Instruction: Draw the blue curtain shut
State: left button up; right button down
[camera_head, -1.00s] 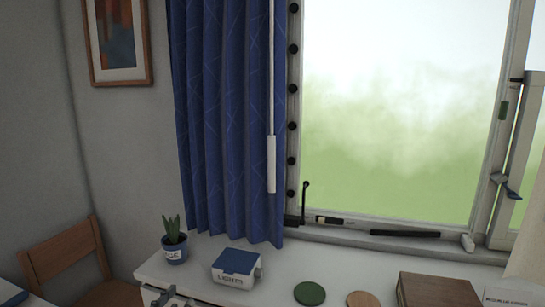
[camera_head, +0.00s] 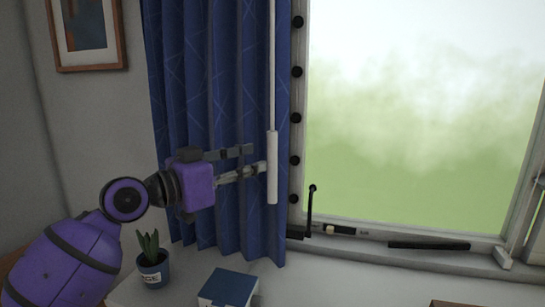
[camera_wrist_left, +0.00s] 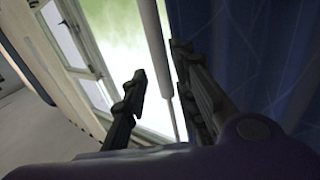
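The blue curtain (camera_head: 195,95) hangs in folds at the left of the window, bunched to that side. A white draw wand (camera_head: 272,165) hangs along its right edge and ends in a thicker grip. My left gripper (camera_head: 256,160) is in front of the curtain, its fingers pointing right towards the wand's grip. In the left wrist view the gripper (camera_wrist_left: 160,65) has its fingers apart, with the wand (camera_wrist_left: 156,45) beyond and between them and the curtain (camera_wrist_left: 265,50) at the right. Whether a finger touches the wand I cannot tell. My right gripper is not in view.
The window (camera_head: 420,110) is uncovered. Below it, the sill holds a black bar (camera_head: 428,245) and a thin upright black handle (camera_head: 310,210). A potted plant (camera_head: 152,262) and a blue-lidded box (camera_head: 228,288) stand below my left arm. A framed picture (camera_head: 88,35) hangs at left.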

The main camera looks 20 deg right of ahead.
aim_at(268, 160)
pick_arm(q)
jog(key=p+x, duration=0.1)
jog(key=x, duration=0.5)
jog(key=shift+w+d, duration=0.1)
jog(key=shift+d, duration=0.2)
grip_shut()
